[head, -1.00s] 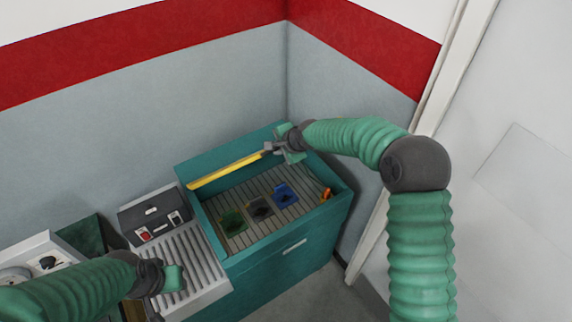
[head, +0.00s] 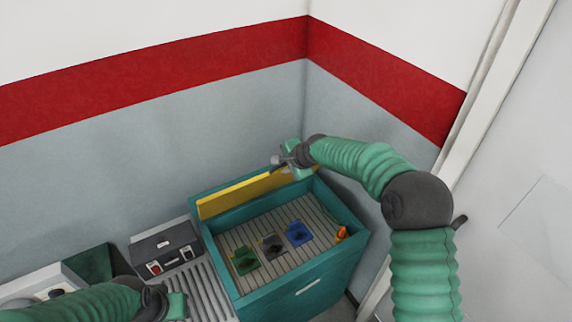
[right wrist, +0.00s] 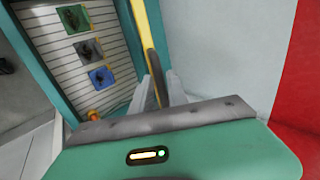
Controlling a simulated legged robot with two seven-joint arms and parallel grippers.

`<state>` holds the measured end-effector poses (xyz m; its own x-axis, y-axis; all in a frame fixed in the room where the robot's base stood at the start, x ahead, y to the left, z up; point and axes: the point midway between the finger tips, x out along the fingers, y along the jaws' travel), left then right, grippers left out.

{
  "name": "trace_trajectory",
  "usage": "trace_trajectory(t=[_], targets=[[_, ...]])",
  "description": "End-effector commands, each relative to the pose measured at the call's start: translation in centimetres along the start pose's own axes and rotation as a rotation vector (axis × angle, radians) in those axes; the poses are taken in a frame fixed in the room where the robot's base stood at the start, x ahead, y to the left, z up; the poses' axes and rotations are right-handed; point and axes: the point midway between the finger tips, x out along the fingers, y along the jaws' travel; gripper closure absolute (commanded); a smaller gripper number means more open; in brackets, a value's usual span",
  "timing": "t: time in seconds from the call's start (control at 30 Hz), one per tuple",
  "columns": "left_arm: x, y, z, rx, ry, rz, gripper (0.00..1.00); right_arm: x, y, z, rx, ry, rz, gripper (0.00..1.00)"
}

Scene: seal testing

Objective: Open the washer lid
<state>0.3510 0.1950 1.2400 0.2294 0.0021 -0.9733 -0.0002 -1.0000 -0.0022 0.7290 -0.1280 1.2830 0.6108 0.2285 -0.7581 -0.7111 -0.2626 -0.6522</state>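The washer is a teal box (head: 290,293) with a slatted floor inside. Its yellow lid (head: 235,194) stands raised along the back edge, its yellow face towards me. My right gripper (head: 283,164) is at the top edge of the lid, near its right end. In the right wrist view the lid (right wrist: 140,22) runs between the two grey fingers (right wrist: 162,90), which appear closed on its edge. My left gripper (head: 172,303) is low at the left, over the ribbed tray, away from the washer; its fingers are unclear.
Green (head: 246,260), grey (head: 272,246) and blue (head: 298,233) pieces lie on the washer floor, with an orange part (head: 342,234) at its right wall. A dark control box (head: 163,247) stands left. Walls close in behind and right.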

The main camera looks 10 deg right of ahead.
Motion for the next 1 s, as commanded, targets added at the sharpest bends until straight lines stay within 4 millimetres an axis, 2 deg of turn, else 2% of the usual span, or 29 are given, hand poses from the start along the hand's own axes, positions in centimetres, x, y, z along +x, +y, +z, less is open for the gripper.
trace_trajectory(t=[0.03, 0.1, 0.47, 0.57, 0.8, 1.0], targets=[[0.0, 0.0, 0.0, 0.000, 0.000, 0.000, 0.64, 0.0, 0.0, 0.0, 0.000, 0.001, -0.001, 0.73], [0.0, 0.0, 0.0, 0.000, 0.000, 0.000, 0.64, -0.1, -0.1, -0.1, 0.001, 0.002, -0.002, 0.67], [0.5, 0.0, 0.1, 0.000, 0.000, 0.000, 0.64, -0.9, -0.1, -0.3, 0.002, 0.006, -0.007, 0.67], [1.6, 0.0, 0.4, 0.000, 0.000, 0.000, 0.64, -2.5, 0.1, -0.3, 0.001, 0.007, -0.008, 0.67], [4.6, 0.0, 1.1, 0.000, 0.000, 0.000, 0.64, -9.4, 0.1, -0.2, -0.001, 0.009, -0.008, 0.67], [6.0, 0.0, 1.4, 0.000, 0.000, 0.000, 0.64, -14.4, 0.0, -0.1, 0.001, 0.006, -0.004, 0.67]])
